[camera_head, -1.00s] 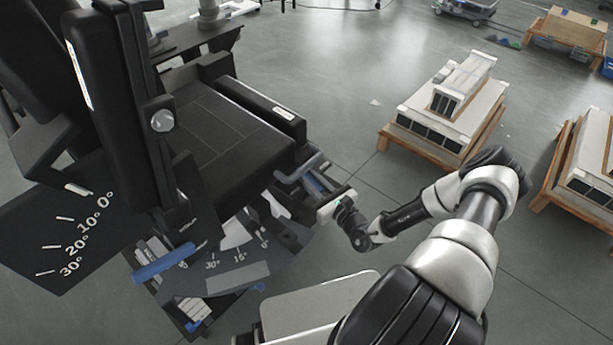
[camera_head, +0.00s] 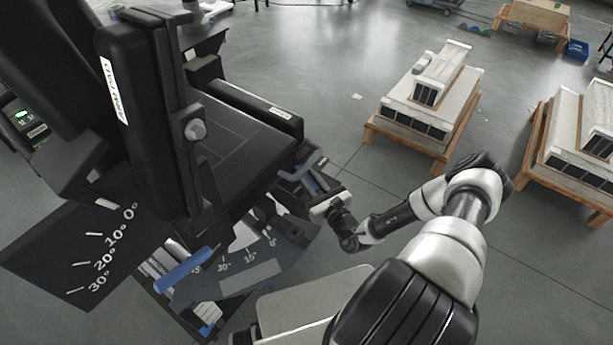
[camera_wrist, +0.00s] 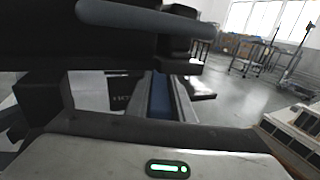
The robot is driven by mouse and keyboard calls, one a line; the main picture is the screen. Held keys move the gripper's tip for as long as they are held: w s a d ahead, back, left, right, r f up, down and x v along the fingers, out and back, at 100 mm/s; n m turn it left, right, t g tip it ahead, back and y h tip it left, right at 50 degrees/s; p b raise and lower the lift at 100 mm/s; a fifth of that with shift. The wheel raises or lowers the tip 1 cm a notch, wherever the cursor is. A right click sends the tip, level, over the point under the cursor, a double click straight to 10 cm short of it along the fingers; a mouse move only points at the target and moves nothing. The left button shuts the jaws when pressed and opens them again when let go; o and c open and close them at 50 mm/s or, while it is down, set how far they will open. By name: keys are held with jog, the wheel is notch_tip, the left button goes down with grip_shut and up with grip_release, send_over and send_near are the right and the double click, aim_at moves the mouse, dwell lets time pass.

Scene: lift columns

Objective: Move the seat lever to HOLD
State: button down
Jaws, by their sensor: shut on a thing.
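A large black chair (camera_head: 240,145) with a raised backrest and armrests fills the left and middle of the head view. A blue lever (camera_head: 314,184), which I take for the seat lever, sits at the seat's near right side. My gripper (camera_head: 316,196) reaches it from the right and is shut on it; the fingertips are mostly hidden. In the wrist view the lever (camera_wrist: 160,97) runs as a dark blue bar away from the hand. Faint lettering on a panel left of it is not readable. I cannot tell the lever's setting.
A blue-grey bar (camera_wrist: 150,20) crosses the top of the wrist view, close above. Another blue handle (camera_head: 187,270) is low on the chair, beside angle-marked plates (camera_head: 245,262). Pallets with white stacked units (camera_head: 425,110) stand at right. Open floor lies between them and the chair.

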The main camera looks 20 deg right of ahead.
jog(key=shift+d, duration=0.1)
jog(key=c, duration=1.5)
grip_release()
jog(key=shift+c, duration=0.2)
jog(key=v, duration=1.7)
jog(key=shift+s+p, duration=0.2)
jog(key=shift+p, duration=0.25)
